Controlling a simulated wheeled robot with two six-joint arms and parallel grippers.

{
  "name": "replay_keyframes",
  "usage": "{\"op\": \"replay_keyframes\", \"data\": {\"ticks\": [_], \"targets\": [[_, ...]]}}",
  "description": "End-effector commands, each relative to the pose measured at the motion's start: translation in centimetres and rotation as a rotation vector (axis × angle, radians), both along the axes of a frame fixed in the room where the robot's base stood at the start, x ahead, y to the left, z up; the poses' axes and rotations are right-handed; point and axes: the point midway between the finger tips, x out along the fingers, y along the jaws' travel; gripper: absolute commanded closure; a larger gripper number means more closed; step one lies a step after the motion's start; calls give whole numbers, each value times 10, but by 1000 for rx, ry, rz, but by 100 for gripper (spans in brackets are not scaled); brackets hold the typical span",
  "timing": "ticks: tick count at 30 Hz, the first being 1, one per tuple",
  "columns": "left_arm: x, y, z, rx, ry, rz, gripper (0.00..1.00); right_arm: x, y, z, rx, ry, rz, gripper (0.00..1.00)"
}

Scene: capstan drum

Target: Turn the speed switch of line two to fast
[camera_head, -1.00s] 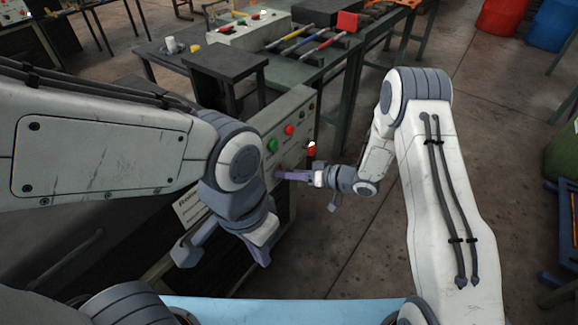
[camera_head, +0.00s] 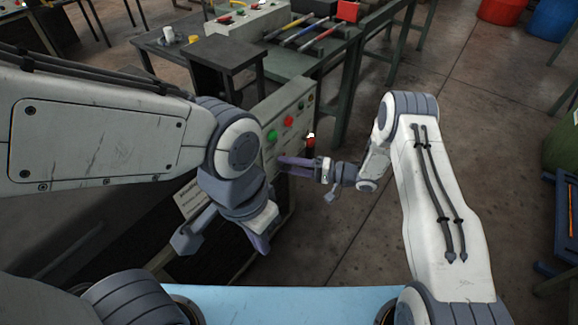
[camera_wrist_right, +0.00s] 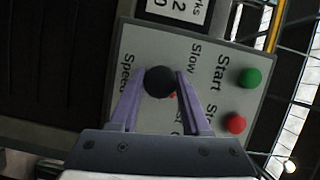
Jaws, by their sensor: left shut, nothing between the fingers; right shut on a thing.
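The speed switch is a round black knob (camera_wrist_right: 160,82) on the pale control panel (camera_wrist_right: 228,88), in the right wrist view. "Speed" and "Slow" are printed beside it; another label is partly covered by a finger. My right gripper (camera_wrist_right: 157,88) is shut on the knob, one finger on each side. A small orange-red mark shows at the knob's edge. In the head view my right gripper (camera_head: 284,164) reaches the panel (camera_head: 272,150) from the right, and its fingers hide the knob. My left gripper (camera_head: 262,242) is shut and empty, pointing down in front of the panel's machine.
The panel has a green button (camera_wrist_right: 250,78) and a red button (camera_wrist_right: 236,124) near the knob. A red-topped part (camera_head: 310,140) stands at the panel's right end. A bench (camera_head: 292,66) with tools is behind.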

Motion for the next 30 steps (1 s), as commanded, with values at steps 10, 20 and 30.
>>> {"op": "replay_keyframes", "data": {"ticks": [10, 20, 30], "targets": [[0, 0, -5, 0, 0, 0, 100, -2, 0, -2, 70, 102, 1, 100], [0, 0, -5, 0, 0, 0, 100, -2, 0, -2, 78, 116, 0, 100], [0, 0, -5, 0, 0, 0, 100, -1, 0, -2, 77, 113, 1, 25]]}}
